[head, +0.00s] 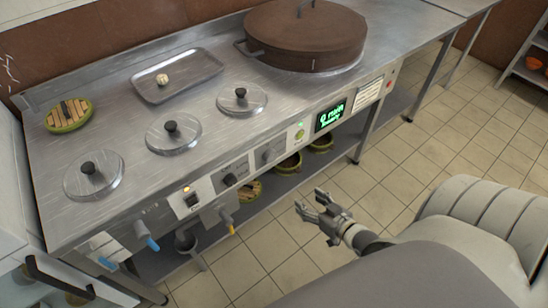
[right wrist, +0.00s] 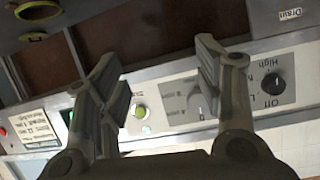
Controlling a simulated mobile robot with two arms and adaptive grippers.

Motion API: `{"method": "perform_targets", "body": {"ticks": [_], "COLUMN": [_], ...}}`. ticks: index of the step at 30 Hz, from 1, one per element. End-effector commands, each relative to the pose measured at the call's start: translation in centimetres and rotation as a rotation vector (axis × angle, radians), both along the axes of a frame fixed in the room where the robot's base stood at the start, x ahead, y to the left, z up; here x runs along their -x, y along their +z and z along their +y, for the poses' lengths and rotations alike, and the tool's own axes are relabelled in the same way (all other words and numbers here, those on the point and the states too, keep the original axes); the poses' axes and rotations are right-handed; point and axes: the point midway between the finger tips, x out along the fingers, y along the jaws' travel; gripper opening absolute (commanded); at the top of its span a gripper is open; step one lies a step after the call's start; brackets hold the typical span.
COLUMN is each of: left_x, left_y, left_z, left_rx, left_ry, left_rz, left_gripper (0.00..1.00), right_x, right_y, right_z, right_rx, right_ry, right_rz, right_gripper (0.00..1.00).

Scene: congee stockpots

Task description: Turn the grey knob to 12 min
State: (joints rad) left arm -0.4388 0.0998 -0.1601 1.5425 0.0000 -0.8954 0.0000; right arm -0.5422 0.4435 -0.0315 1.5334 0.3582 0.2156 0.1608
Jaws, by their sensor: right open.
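The grey knob (head: 267,155) is on the front panel of the steel counter, between a black knob and a lit green button. The display (head: 330,117) to its right glows green and reads "0 min" with "Ready" below. My right gripper (head: 309,200) is open and empty, in front of the panel and apart from it. In the right wrist view the grey knob (right wrist: 196,101) shows between the open fingers, nearer the right one, which partly covers its dial. My left gripper is not in view.
The black knob (head: 229,180), a switch (head: 192,199) and the green button (head: 299,134) share the panel. Blue and yellow-handled taps (head: 228,222) stick out below it. A large brown lidded pot (head: 306,38) stands on the counter. The tiled floor (head: 285,270) is clear.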

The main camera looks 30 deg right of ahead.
Motion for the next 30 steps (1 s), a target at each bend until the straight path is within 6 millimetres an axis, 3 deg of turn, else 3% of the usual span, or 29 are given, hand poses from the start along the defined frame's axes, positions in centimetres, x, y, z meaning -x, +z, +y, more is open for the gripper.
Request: {"method": "perform_targets", "body": {"ticks": [1,6,12,20,30], "left_x": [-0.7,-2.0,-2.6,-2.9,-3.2], "left_y": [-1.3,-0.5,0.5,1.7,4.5], "left_z": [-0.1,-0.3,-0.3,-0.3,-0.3], "left_rx": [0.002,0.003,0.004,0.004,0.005], "left_ry": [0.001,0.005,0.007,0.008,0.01], "left_rz": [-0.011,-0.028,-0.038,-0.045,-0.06], "left_gripper": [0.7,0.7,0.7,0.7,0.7], "right_x": [-0.9,-3.0,-3.6,-5.4,-10.7], "right_y": [0.1,4.9,8.4,9.3,9.2], "right_z": [0.1,1.1,2.1,2.6,3.3], "right_rx": [-0.015,-0.082,-0.128,-0.139,-0.138], "right_ry": [0.015,0.057,0.091,0.096,0.095], "right_rz": [-0.064,-0.241,-0.348,-0.368,-0.367], "right_gripper": [0.61,0.61,0.61,0.61,0.61]}}
